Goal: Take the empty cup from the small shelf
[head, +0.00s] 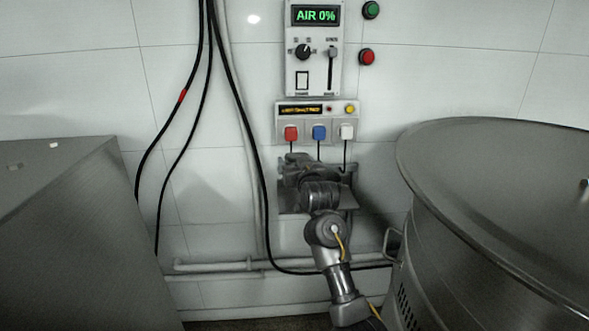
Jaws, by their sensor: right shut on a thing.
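The small shelf (347,201) is a grey plate on the tiled wall, below the control boxes. My right arm reaches up to it from below and covers much of it. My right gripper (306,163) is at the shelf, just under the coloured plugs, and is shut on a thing. That thing is hidden by the gripper and wrist, and I take it to be the cup. I cannot make out the cup's shape, or whether it touches the shelf. My left gripper is not in view.
Red, blue and white plugs (319,133) with hanging cords sit close above my gripper, under a panel reading AIR 0% (315,48). Black cables (243,120) hang at left. A large steel vessel (490,220) stands right, a metal cabinet (75,235) left.

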